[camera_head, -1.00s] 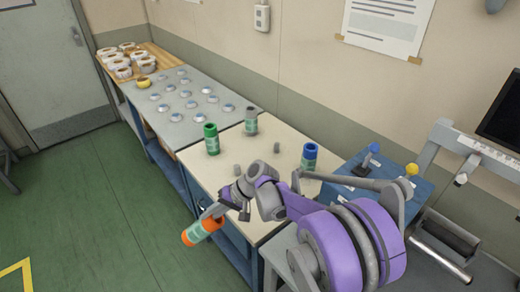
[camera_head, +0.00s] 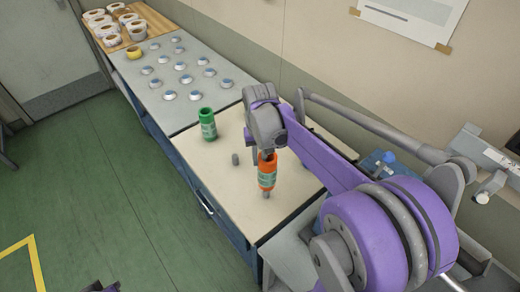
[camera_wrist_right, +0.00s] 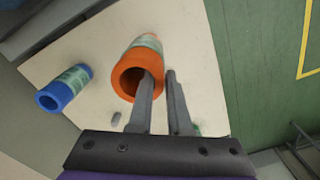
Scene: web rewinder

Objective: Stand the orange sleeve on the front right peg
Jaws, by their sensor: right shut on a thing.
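The orange sleeve (camera_head: 267,172) is held upright over the pale table, near its front right. A short grey peg (camera_head: 266,195), the front right one, shows just below the sleeve's lower end; the sleeve looks raised above it. My right gripper (camera_head: 266,152) is shut on the sleeve's upper rim. In the right wrist view, the sleeve (camera_wrist_right: 138,72) has one finger of my gripper (camera_wrist_right: 163,80) inside its bore and the other outside the wall. The peg is not clearly seen in that view. My left gripper is not clearly in view.
A green sleeve (camera_head: 208,124) stands on the table's left part, with a bare peg (camera_head: 235,159) between. A blue sleeve (camera_wrist_right: 64,88) shows in the wrist view. The grey board with several discs (camera_head: 170,75) lies beyond. My right arm covers the table's right part.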

